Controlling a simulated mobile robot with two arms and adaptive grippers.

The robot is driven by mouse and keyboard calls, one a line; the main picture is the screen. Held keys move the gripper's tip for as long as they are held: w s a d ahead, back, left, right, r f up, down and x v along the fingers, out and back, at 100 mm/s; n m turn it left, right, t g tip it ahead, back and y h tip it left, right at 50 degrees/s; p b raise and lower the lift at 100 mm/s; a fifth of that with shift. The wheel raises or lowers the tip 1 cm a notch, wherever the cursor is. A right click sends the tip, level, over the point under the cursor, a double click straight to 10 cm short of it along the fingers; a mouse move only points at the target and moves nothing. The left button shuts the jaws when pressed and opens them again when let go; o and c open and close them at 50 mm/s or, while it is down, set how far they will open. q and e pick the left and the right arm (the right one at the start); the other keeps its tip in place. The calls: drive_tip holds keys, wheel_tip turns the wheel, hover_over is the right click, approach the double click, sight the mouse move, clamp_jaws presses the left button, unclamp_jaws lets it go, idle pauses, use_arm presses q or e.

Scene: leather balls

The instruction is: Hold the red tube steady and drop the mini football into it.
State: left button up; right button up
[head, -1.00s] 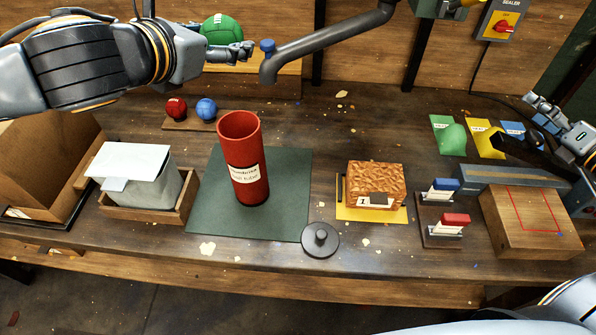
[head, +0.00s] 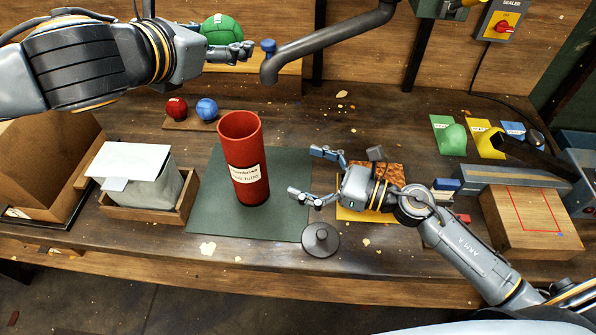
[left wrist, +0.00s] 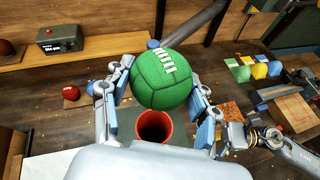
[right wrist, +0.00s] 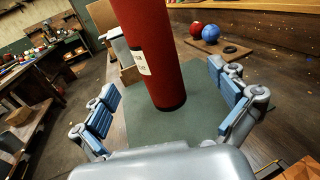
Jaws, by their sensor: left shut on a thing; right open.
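The red tube (head: 247,160) stands upright and open-topped on a dark green mat (head: 215,205), with a white label on its front. My left gripper (head: 238,52) is shut on the mini football (head: 222,30), a green ball with white laces. The left wrist view shows the ball (left wrist: 162,80) between both fingers, with the tube's mouth (left wrist: 154,125) below it in the picture. My right gripper (head: 305,172) is open and empty, right of the tube and apart from it. In the right wrist view the tube (right wrist: 150,50) stands upright ahead, beyond the spread fingers.
A red ball (head: 176,108) and a blue ball (head: 206,109) sit on a board behind the tube. A black lid (head: 320,240) lies at the mat's front right corner. A grey pipe (head: 335,38) hangs above. A wooden tray (head: 150,215) stands left of the mat.

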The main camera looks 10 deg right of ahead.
sight(246, 156)
drive_tip(key=x, duration=0.8)
drive_tip(key=s+x, duration=0.1)
drive_tip(key=x, duration=0.4)
drive_tip(key=shift+a+r, duration=0.15)
drive_tip(key=shift+a, duration=0.3)
